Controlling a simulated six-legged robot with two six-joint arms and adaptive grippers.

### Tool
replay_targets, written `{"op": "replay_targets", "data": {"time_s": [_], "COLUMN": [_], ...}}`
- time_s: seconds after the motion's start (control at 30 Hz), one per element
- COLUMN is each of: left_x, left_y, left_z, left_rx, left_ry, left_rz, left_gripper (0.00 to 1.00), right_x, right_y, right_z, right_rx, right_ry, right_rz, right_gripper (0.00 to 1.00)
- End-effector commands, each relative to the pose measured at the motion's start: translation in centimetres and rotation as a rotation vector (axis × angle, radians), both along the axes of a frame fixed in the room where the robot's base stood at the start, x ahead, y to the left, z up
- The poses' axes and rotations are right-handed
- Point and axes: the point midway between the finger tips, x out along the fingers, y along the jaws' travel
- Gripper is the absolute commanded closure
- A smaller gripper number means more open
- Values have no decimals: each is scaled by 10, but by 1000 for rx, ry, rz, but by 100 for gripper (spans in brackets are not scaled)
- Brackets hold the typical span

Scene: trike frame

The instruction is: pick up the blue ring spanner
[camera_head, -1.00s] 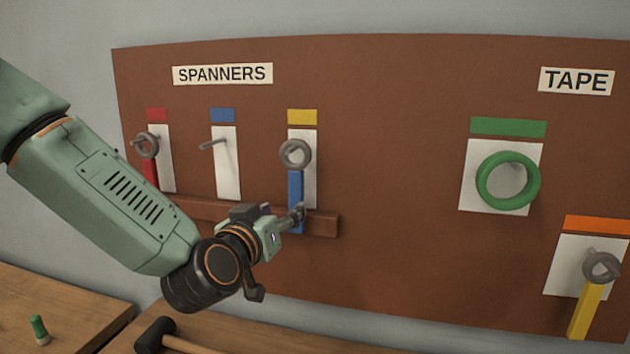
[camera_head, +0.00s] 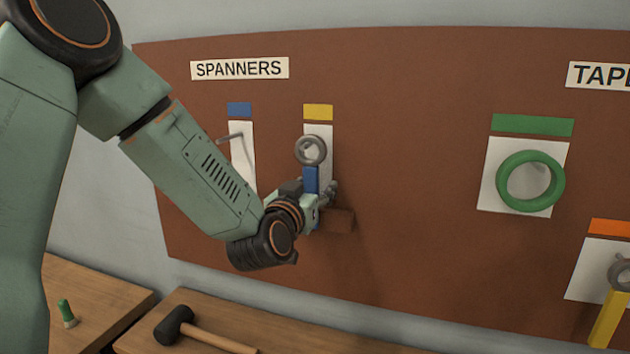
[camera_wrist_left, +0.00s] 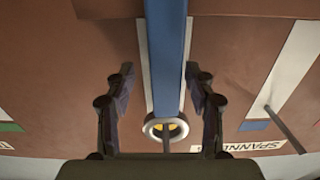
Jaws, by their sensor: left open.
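The blue ring spanner (camera_head: 311,178) hangs by its grey ring on the peg under the yellow label, on the brown board. In the left wrist view its blue handle (camera_wrist_left: 166,60) runs between the two fingers, with the ring at the lower middle. My left gripper (camera_head: 326,197) is at the handle, below the ring. In the left wrist view the left gripper (camera_wrist_left: 164,95) is open, one finger on each side of the handle with gaps between. The lower handle is hidden behind the gripper in the head view. My right gripper is not in view.
An empty peg (camera_head: 230,138) sits under the blue label. Green tape (camera_head: 530,181) and a yellow spanner (camera_head: 607,318) hang to the right. A mallet (camera_head: 175,325) lies on the bench below.

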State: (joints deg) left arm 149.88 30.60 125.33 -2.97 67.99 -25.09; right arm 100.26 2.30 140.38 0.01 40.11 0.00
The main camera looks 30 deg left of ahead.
Motion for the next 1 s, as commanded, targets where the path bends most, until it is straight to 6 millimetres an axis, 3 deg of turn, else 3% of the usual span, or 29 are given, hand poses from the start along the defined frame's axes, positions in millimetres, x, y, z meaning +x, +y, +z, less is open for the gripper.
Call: {"op": "replay_targets", "data": {"time_s": [0.3,0.9,1.0], "left_x": [7,6,6], "left_y": [1,1,1], "left_z": [-1,-1,-1], "left_rx": [-1,-1,-2], "left_ry": [0,1,1], "left_rz": [0,0,0], "left_gripper": [45,96,100], "right_x": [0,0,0], "right_y": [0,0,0], "right_z": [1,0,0], "right_rx": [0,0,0], "right_ry": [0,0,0], "right_rz": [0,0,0], "right_gripper": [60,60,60]}}
